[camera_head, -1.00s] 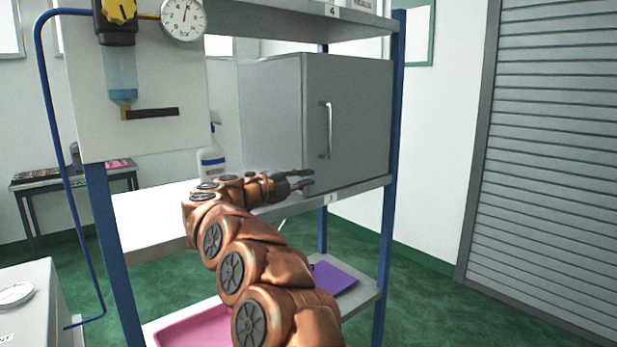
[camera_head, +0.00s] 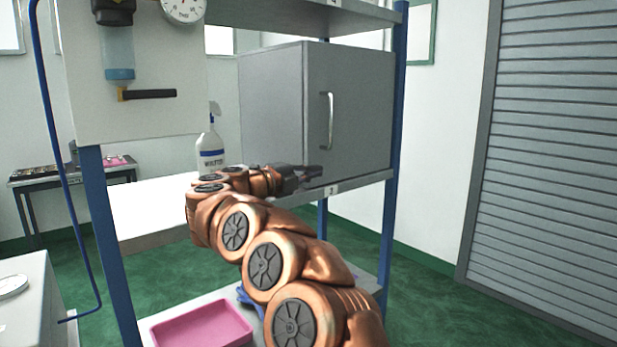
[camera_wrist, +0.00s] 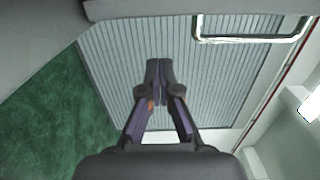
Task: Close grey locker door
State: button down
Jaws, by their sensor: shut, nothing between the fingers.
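The grey locker (camera_head: 270,105) stands on the middle shelf. Its door (camera_head: 362,115) is the face at the right, with an upright silver handle (camera_head: 329,120) near its left edge. The door looks flush with the body in the head view, but I cannot tell whether a small gap remains. My gripper (camera_head: 318,172) is shut and empty, low in front of the door's lower left corner and below the handle. In the wrist view my fingertips (camera_wrist: 157,64) are together, and the handle (camera_wrist: 250,38) shows at upper right, apart from them.
A spray bottle (camera_head: 211,155) stands on the shelf left of the locker. Blue rack posts (camera_head: 398,130) flank the shelves. A pink tray (camera_head: 203,326) lies on the lower shelf. A grey shutter (camera_head: 550,150) is at right, with clear green floor before it.

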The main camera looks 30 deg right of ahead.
jog(key=w+a+b, duration=0.1)
jog(key=a, duration=0.8)
jog(key=shift+w+b, duration=0.2)
jog(key=shift+b, duration=0.2)
jog(key=shift+a+f, duration=0.1)
